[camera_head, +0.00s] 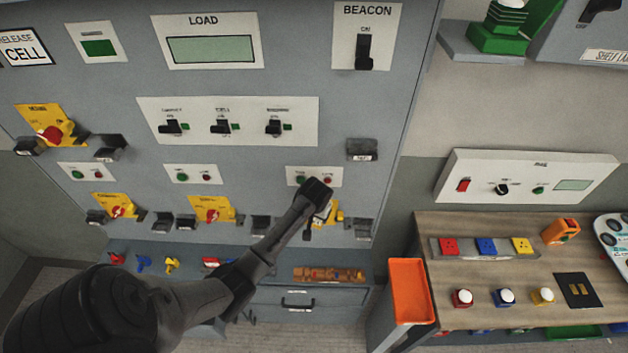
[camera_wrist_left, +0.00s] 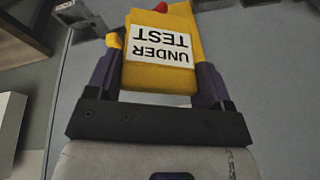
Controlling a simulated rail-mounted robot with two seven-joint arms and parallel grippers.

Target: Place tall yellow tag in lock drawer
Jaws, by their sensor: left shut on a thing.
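A yellow tag (camera_wrist_left: 158,75) with a white "UNDER TEST" label, upside down in the left wrist view, sits between the two fingers of my left gripper (camera_wrist_left: 160,85). In the head view my left gripper (camera_head: 317,213) is at the lower right of the grey panel, in front of a yellow plate. My arm and gripper hide most of the tag there. A red piece shows beyond the tag's far end. A grey drawer front with a handle (camera_head: 298,303), seemingly the lock drawer, is below the panel and looks shut. My right gripper is out of view.
Red, blue and yellow small items (camera_head: 144,263) and a brown strip (camera_head: 330,274) lie on the ledge under the panel. Black holders (camera_head: 362,150) jut from the panel. An orange tray (camera_head: 410,292) and a wooden bench (camera_head: 440,222) stand at right.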

